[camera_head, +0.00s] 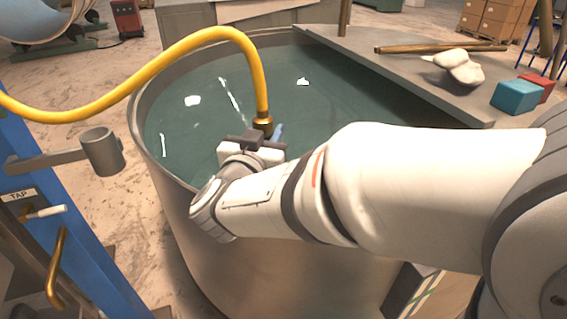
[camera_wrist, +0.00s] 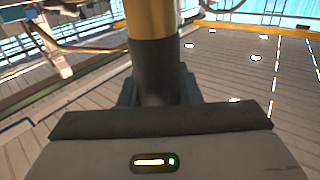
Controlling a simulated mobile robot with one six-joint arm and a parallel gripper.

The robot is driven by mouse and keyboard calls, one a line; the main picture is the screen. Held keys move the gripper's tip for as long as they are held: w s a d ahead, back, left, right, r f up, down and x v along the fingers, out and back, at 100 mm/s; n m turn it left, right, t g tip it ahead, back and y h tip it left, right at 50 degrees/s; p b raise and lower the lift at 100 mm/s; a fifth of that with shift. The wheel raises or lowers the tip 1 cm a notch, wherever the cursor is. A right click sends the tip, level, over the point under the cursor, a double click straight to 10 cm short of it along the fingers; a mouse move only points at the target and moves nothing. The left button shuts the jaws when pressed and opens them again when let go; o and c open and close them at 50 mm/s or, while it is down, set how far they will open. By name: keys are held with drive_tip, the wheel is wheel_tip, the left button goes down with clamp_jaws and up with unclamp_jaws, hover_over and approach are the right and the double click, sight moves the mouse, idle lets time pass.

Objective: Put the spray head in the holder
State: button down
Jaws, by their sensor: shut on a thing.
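The spray head (camera_head: 263,124) hangs at the end of a yellow hose (camera_head: 180,52), over the water of a large round metal tank. In the wrist view its dark grip (camera_wrist: 155,72) with a brass collar (camera_wrist: 154,18) stands upright between my jaws. My gripper (camera_head: 264,138) is shut on the spray head. The lower part of the spray head is mostly hidden by my gripper, with a bluish piece showing beside it. The holder (camera_head: 102,152) is a grey ring on an arm from the blue post, left of the tank. It looks empty.
The tank (camera_head: 150,165) has a raised rim between my gripper and the holder. A blue post (camera_head: 50,200) carries a TAP label and a white-handled lever (camera_head: 45,212). A grey board (camera_head: 400,75) across the tank's right side bears a rod and a white lump; blue and red blocks sit nearby.

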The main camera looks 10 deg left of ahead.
drive_tip(key=shift+d+f+b, duration=0.1)
drive_tip(key=shift+f+b, duration=0.2)
drive_tip(key=shift+f, duration=3.3)
drive_tip(key=shift+f, duration=0.2)
drive_tip(key=c, duration=1.1)
unclamp_jaws()
drive_tip(key=shift+w, duration=0.1)
drive_tip(key=shift+o, duration=0.2)
drive_tip(key=shift+r, duration=0.1)
drive_tip(key=shift+r, duration=0.1)
drive_tip(key=s+a, duration=0.1)
drive_tip(key=s, duration=1.1)
drive_tip(key=shift+b, duration=0.3)
drive_tip(key=shift+a, duration=0.1)
